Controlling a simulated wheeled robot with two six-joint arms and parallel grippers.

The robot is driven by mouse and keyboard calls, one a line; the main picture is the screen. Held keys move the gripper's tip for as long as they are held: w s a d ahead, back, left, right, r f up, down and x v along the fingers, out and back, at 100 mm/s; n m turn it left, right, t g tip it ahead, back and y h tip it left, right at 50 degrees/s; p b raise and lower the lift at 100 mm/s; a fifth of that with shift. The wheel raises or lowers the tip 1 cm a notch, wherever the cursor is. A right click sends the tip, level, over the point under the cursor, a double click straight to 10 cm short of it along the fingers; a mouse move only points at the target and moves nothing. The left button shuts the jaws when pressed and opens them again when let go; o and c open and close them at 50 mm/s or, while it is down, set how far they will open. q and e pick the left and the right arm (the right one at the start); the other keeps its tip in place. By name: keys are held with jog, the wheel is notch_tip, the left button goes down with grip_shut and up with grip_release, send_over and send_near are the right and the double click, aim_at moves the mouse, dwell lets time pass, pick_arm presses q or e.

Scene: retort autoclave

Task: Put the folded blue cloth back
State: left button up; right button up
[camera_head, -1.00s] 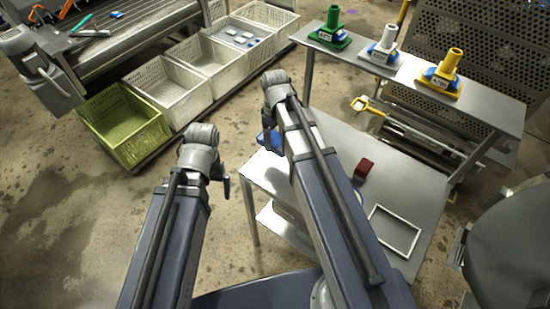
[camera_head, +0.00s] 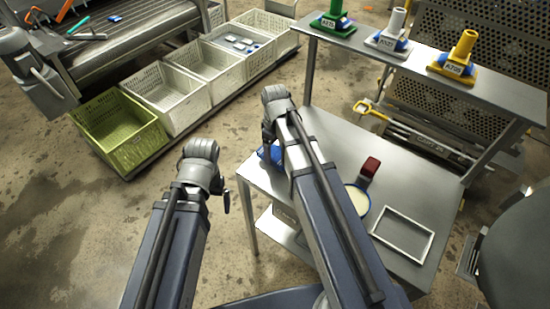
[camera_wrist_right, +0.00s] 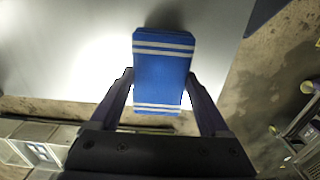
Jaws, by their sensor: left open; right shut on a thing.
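The folded blue cloth (camera_wrist_right: 162,72) has white stripes near both ends and lies between the fingers of my right gripper (camera_wrist_right: 160,77), which is shut on it. In the head view the cloth (camera_head: 270,155) shows at the left edge of the metal table (camera_head: 330,160), partly hidden by my right wrist. The wrist view has it over the tabletop near the table edge, with a soft shadow beyond its far end. I cannot tell whether it touches the table. My left gripper (camera_head: 223,196) is open and empty, left of the table above the floor.
On the table are a red block (camera_head: 370,167), a round cream dish with a blue rim (camera_head: 357,200) and a rectangular frame (camera_head: 403,235). A raised shelf (camera_head: 420,68) behind bears green, white and yellow stands. Crates (camera_head: 122,128) line the floor at left.

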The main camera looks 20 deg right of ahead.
aim_at(275, 153)
pick_arm(q)
jog(key=shift+f+b, duration=0.3)
jog(key=shift+f, duration=0.5)
pick_arm(e)
jog(key=shift+f, duration=0.8)
jog(key=shift+f, duration=0.2)
jog(key=o, duration=1)
pick_arm(q)
jog(key=shift+f, duration=0.15)
pick_arm(e)
jog(key=shift+r, duration=0.1)
pick_arm(q)
notch_tip(275, 153, up, 12)
jog(key=p, duration=1.2)
jog(key=shift+r, duration=0.2)
pick_arm(e)
notch_tip(275, 153, up, 12)
jog(key=shift+r, duration=0.1)
pick_arm(q)
jog(key=shift+f, duration=0.15)
notch_tip(275, 153, down, 12)
jog(key=b, duration=1.2)
pick_arm(e)
notch_tip(275, 153, down, 12)
jog(key=shift+f, duration=0.1)
